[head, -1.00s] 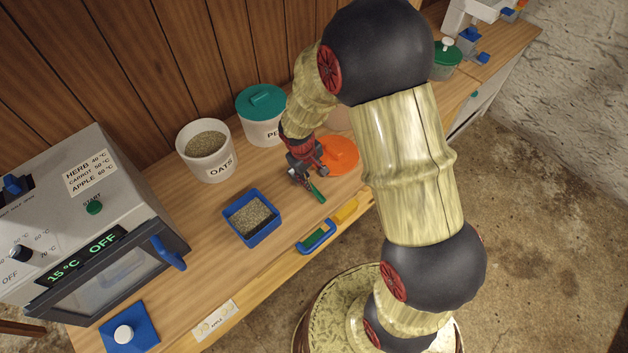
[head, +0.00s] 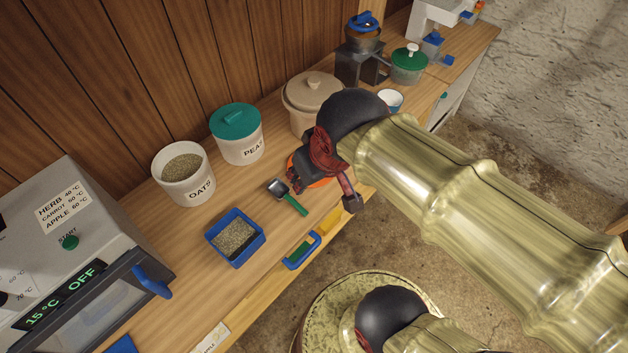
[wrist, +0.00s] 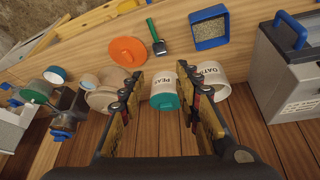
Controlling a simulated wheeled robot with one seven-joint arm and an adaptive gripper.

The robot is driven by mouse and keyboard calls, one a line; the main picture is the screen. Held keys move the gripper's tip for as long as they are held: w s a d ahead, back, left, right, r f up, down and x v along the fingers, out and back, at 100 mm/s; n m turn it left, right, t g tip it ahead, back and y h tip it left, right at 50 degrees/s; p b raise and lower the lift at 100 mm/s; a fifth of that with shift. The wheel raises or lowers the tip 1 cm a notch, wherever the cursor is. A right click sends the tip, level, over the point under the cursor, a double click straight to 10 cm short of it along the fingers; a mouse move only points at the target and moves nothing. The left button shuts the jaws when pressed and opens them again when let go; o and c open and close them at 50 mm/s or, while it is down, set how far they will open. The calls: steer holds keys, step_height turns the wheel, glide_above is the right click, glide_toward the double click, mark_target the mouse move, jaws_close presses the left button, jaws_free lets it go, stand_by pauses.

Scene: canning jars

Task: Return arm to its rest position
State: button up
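My gripper shows in the wrist view (wrist: 158,85) with its two fingers spread apart and nothing between them. In the head view my arm is folded back over the counter's right part, and its end (head: 350,195) hangs near the front edge, partly covering an orange lid. The green-handled scoop (head: 288,197) lies free on the counter, left of my gripper; it also shows in the wrist view (wrist: 156,38). The orange lid (wrist: 128,51) lies beside it.
The open oats jar (head: 184,175), lidded peas jar (head: 237,135) and beige crock (head: 312,98) stand along the wall. A blue tray of grain (head: 235,238) sits in front. The dryer (head: 70,260) stands left. A grinder (head: 360,55) and green container (head: 408,65) stand at the back right.

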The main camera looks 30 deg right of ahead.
steer(key=s, duration=0.1)
steer(key=s+r, duration=0.1)
steer(key=s, duration=0.1)
steer(key=shift+a+r+t, duration=0.15)
steer(key=shift+a+t, duration=0.15)
steer(key=shift+a, duration=0.05)
steer(key=shift+w, duration=0.1)
step_height(320, 180, down, 6)
steer(key=b, duration=0.6)
steer(key=shift+r, duration=0.1)
stand_by(0.5)
